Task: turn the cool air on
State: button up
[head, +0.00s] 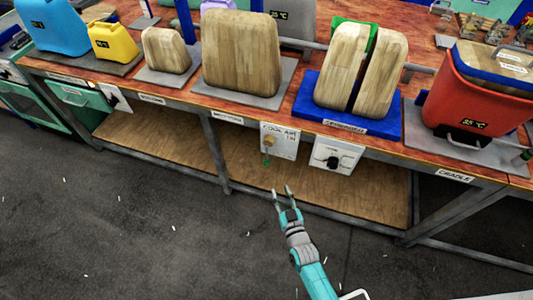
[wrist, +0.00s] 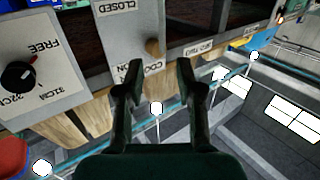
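My gripper (head: 283,190) is open and empty, below the panel and apart from the knob. The wrist view shows the gap between its two dark fingers (wrist: 159,68). I cannot tell the knob's setting.
A second white panel with a black knob (head: 332,161) is close on the right; its knob also shows in the wrist view (wrist: 18,75). Wooden blocks (head: 241,55) and a red container (head: 470,98) stand on the bench. A wooden lower shelf (head: 310,188) lies beneath.

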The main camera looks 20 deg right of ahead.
send_near(267, 155)
jog(key=w, duration=1)
jog(key=shift+w+d+f, duration=0.1)
jog(key=shift+w+d, duration=0.05)
jog(key=shift+w, duration=0.15)
jog(key=shift+c, duration=0.3)
grip_shut()
